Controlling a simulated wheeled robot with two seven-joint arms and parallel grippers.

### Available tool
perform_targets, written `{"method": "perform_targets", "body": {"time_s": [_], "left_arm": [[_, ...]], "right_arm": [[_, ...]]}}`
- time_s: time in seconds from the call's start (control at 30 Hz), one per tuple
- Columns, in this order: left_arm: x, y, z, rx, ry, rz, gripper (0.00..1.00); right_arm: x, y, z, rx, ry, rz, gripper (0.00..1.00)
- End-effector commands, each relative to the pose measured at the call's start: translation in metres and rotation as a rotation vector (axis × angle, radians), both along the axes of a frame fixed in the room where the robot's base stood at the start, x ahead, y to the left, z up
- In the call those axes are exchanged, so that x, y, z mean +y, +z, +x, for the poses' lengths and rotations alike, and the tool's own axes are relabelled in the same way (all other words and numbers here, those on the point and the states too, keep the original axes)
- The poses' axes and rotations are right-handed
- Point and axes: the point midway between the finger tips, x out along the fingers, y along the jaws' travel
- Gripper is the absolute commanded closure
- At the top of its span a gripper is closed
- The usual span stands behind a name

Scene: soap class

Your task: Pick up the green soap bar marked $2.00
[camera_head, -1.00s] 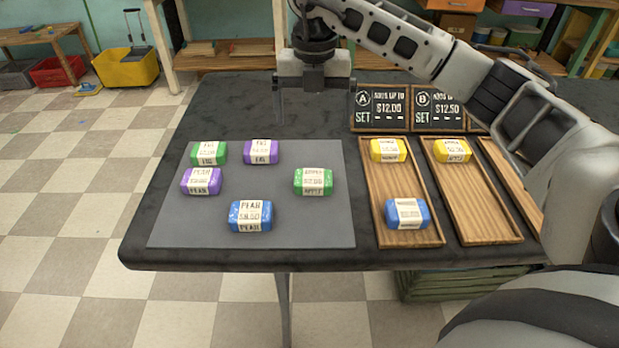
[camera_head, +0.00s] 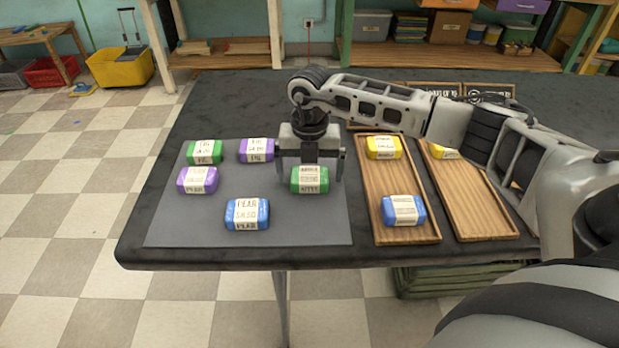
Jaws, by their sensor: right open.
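A green soap bar (camera_head: 310,180) with a white paper band lies at the right side of the grey mat (camera_head: 295,225). Its band seems to read $2.00 in the earlier view, but the print is too small now to be sure. A second green soap bar (camera_head: 217,148) lies at the mat's far left. My right gripper (camera_head: 311,172) points down, open and empty, its fingers to the left and right of the right-hand green bar. I cannot tell whether they touch it. My left gripper is out of view.
Purple bars (camera_head: 198,180) (camera_head: 256,150) and a blue bar (camera_head: 247,215) share the mat. A wooden tray (camera_head: 400,180) holds a yellow bar (camera_head: 383,147) and a blue bar (camera_head: 404,211). My right arm partly covers another tray (camera_head: 475,215) and the price signs.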

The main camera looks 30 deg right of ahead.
Motion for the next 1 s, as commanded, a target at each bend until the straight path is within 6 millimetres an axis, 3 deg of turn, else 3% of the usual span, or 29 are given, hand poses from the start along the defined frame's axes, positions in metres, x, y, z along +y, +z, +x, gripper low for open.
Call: {"method": "perform_targets", "body": {"time_s": [0.27,0.4,0.47,0.8,1.0], "left_arm": [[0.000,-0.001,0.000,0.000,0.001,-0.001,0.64],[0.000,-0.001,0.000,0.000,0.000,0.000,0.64],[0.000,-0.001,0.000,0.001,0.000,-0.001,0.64],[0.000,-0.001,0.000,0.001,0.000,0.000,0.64],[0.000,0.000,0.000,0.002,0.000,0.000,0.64]], "right_arm": [[0.000,-0.004,0.000,-0.002,0.001,0.001,0.02],[0.000,-0.004,0.000,-0.001,0.001,0.002,0.41],[0.000,-0.004,0.000,-0.001,0.001,0.002,0.53],[0.001,-0.001,0.001,-0.003,0.001,0.002,0.53],[0.000,0.019,0.002,-0.005,0.001,0.002,0.53]]}}
